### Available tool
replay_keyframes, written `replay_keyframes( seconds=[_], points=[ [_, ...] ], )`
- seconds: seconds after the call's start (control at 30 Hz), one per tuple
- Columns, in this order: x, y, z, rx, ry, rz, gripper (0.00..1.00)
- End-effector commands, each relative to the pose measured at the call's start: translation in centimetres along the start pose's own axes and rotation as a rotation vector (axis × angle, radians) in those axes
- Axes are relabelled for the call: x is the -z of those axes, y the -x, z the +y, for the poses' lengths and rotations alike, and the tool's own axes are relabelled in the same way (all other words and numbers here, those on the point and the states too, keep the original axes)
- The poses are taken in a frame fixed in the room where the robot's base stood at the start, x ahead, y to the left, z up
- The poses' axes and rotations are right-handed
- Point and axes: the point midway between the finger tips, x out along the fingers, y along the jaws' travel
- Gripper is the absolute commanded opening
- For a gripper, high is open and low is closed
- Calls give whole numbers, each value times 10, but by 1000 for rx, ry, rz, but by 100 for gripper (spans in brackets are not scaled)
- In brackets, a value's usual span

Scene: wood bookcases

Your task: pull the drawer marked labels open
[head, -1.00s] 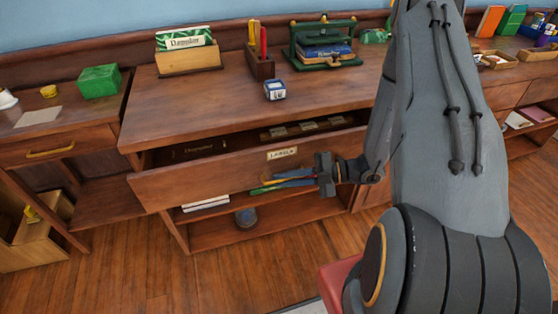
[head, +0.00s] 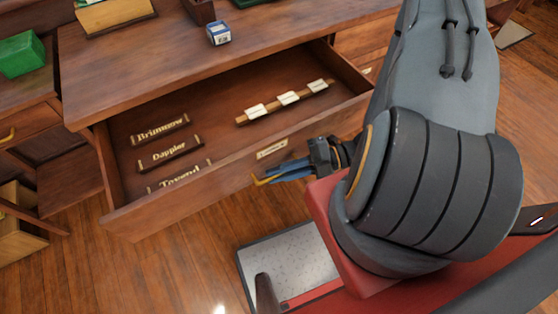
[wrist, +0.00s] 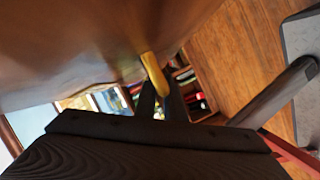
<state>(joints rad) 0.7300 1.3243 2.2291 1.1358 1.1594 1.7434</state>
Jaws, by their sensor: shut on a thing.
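The labels drawer (head: 225,186) stands well out of the wooden desk in the head view. A small pale label plate (head: 272,148) is on its front. Inside lie dark name plates (head: 168,152) and a wooden strip with white cards (head: 287,99). My gripper (head: 270,177) is at the drawer front, below the label plate, shut on the yellow handle (head: 260,181). In the wrist view the handle (wrist: 153,72) lies between my dark fingers, close against the drawer front (wrist: 90,45). Part of the handle is hidden by the fingers.
The desk top (head: 150,55) holds a small blue and white box (head: 219,33) and a wooden card tray (head: 113,12). A green box (head: 22,55) stands at the left. Wooden floor (head: 180,265) lies in front of the drawer, with a grey mat (head: 290,265) near my base.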

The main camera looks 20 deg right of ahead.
Motion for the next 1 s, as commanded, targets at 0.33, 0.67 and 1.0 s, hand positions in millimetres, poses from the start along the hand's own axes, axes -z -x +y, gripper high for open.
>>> replay_keyframes(
  seconds=[0.33, 0.67, 1.0],
  points=[
    [2, 0, -1, 2, 3, 2, 0],
    [2, 0, -1, 3, 2, 3, 17],
    [0, 22, -1, 1, 4, -2, 17]
  ],
)
